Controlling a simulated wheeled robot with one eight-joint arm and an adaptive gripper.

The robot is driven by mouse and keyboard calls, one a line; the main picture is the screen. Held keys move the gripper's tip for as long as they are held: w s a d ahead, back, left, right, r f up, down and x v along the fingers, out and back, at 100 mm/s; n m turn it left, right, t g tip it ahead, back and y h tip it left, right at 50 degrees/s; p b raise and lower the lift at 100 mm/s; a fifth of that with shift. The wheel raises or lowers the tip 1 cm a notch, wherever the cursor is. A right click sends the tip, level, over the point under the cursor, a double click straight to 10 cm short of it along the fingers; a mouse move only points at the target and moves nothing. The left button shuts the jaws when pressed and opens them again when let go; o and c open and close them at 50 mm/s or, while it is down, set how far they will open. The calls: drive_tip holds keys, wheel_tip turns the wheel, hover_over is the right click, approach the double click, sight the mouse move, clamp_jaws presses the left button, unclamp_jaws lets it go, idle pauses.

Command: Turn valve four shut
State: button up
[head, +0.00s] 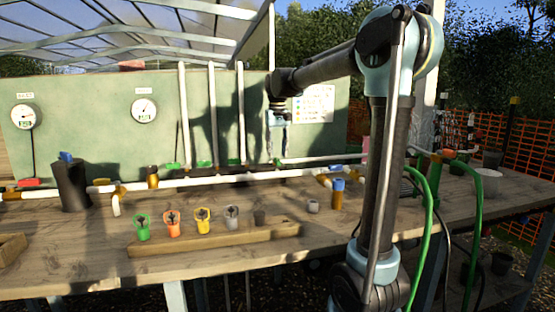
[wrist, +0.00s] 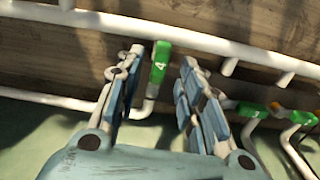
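Valve four is a green lever handle with a white "4" (wrist: 160,62), on white pipework in the wrist view. My gripper (wrist: 161,66) is open, with one blue-grey finger on each side of the handle and visible gaps between. How far the fingers are above the handle is hard to tell. In the head view my gripper (head: 279,122) points down above a small green handle (head: 277,161) at the right end of the row, near the green back panel.
More green valve handles (wrist: 249,110) stand beside valve four. White pipes (head: 212,115) rise along the back panel (head: 100,110). A wooden rack (head: 215,240) with coloured cups stands in front, and a dark cylinder (head: 72,187) at left. Bare table (head: 90,262) lies at front left.

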sight(276, 161)
drive_tip(key=shift+f, duration=1.45)
clamp_jaws()
